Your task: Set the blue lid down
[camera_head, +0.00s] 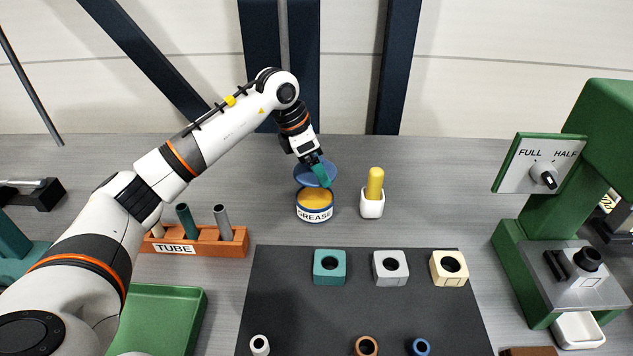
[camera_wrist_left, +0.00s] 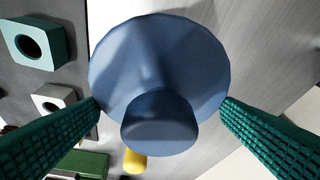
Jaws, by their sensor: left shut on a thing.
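The blue lid (camera_head: 303,173) shows just behind and above the open rim of the GREASE tub, partly hidden by my gripper. My left gripper (camera_head: 322,173) is shut on the lid, with its green fingers pointing down. In the left wrist view the lid (camera_wrist_left: 160,55) is a round disc with a knob toward the camera, between the two ribbed fingers. I cannot tell how high it is above the table. The white GREASE tub (camera_head: 314,214) stands upright, with orange-yellow grease in its open top. My right gripper is not in view.
A yellow-handled thing in a white cup (camera_head: 372,207) stands right of the tub. An orange TUBE rack (camera_head: 205,249) is to the left. A dark mat (camera_head: 365,300) with several bored blocks lies in front. A green machine (camera_head: 520,235) stands right. Bare grey table lies behind the cup.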

